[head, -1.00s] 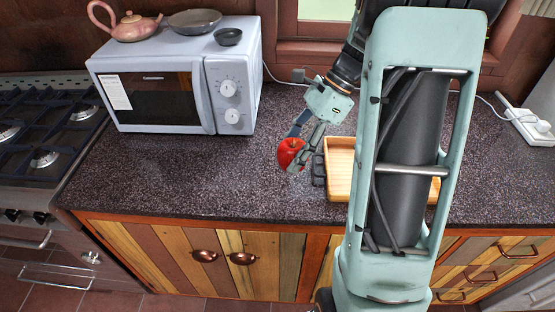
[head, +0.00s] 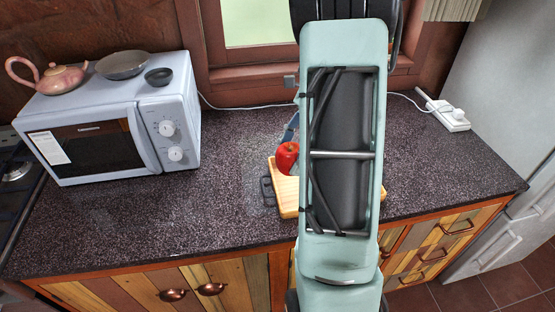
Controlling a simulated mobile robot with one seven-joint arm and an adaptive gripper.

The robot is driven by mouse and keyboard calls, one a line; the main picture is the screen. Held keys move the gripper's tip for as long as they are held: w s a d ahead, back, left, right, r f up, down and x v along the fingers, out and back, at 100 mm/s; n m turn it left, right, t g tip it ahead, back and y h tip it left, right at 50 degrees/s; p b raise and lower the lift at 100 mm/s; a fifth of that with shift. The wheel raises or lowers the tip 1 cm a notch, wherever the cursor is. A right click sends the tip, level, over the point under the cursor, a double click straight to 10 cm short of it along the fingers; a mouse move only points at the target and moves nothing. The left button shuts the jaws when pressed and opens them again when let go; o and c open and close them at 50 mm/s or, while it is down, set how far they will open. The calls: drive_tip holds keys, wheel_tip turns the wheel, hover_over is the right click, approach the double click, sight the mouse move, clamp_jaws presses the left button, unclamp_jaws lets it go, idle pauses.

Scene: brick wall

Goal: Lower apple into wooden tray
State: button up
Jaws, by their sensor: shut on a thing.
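The red apple (head: 287,156) shows just left of my arm, in front of or over the left end of the wooden tray. The wooden tray (head: 287,199) lies on the dark counter, and my arm hides most of it. My gripper (head: 290,136) is mostly hidden behind my arm; a bluish finger shows beside the apple. It is shut on the apple. I cannot tell how high the apple is above the tray.
A dark object (head: 267,190) lies against the tray's left side. A microwave (head: 110,120) with a teapot (head: 48,78), a pan (head: 121,65) and a small bowl (head: 159,76) stands at left. A power strip (head: 446,115) lies at right. The counter (head: 190,215) between is clear.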

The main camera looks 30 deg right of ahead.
drive_tip(key=w+d+f, duration=0.4)
drive_tip(key=d+f, duration=0.2)
drive_tip(key=d, duration=0.1)
drive_tip(key=shift+d+f, duration=0.3)
drive_tip(key=shift+a, duration=0.1)
drive_tip(key=shift+s+a, duration=0.15)
drive_tip(key=shift+a, duration=0.25)
idle(0.4)
drive_tip(key=shift+f+b, duration=0.4)
drive_tip(key=shift+f, duration=0.75)
drive_tip(key=shift+f+b, duration=1.3)
drive_tip(key=shift+f, duration=1.2)
idle(0.8)
drive_tip(key=o, duration=1.4)
drive_tip(key=shift+c, duration=0.2)
